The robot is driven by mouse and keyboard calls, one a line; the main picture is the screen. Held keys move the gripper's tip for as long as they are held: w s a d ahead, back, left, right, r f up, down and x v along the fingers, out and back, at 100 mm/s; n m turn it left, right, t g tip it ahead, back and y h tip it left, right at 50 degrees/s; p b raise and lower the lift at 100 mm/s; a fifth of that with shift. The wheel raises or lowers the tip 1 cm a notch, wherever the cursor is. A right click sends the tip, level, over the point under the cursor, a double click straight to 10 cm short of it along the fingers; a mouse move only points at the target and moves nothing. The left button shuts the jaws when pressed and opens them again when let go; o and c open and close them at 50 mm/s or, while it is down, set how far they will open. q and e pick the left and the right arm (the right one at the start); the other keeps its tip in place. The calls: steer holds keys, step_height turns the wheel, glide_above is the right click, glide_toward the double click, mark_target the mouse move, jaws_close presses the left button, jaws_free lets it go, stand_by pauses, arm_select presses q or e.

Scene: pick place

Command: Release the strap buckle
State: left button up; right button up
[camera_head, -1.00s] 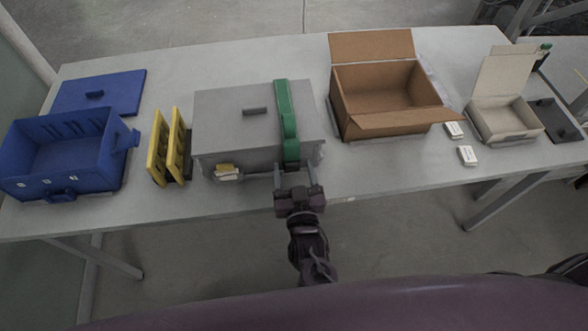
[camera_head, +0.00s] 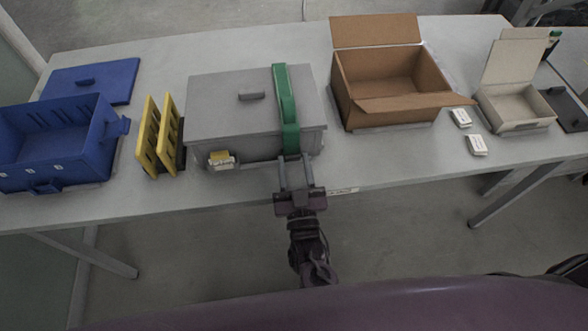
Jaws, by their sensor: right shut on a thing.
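A grey lidded box (camera_head: 225,112) stands on the table left of the middle. A green strap (camera_head: 287,95) runs over its lid and down its front face, near the right side. The lower front end of the strap, where a buckle would sit, is at my right gripper (camera_head: 294,158). My right gripper comes up from the front edge and its two fingers are shut on that lower end of the green strap. The fingertips partly hide it, and a separate buckle shape cannot be made out. My left gripper is out of view.
Yellow slotted panels (camera_head: 147,137) stand left of the grey box, beside a blue crate (camera_head: 85,165) and a blue lid (camera_head: 112,80). Right are an open cardboard box (camera_head: 385,115), a small open carton (camera_head: 515,110) and two small white boxes (camera_head: 477,145). The front right tabletop is clear.

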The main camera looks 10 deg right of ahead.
steer(key=shift+s+f+t+b, duration=0.2)
steer(key=shift+f+t+b, duration=0.5)
steer(key=shift+b, duration=0.55)
steer(key=shift+s+t+b, duration=0.1)
steer(key=shift+t+b, duration=0.2)
steer(key=shift+b, duration=0.1)
steer(key=shift+r, duration=0.1)
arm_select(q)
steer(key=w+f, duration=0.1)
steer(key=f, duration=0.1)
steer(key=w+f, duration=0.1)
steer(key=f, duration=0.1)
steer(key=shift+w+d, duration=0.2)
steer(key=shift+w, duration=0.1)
arm_select(e)
steer(key=shift+r, duration=0.1)
steer(key=o, duration=1)
steer(key=shift+s, duration=0.1)
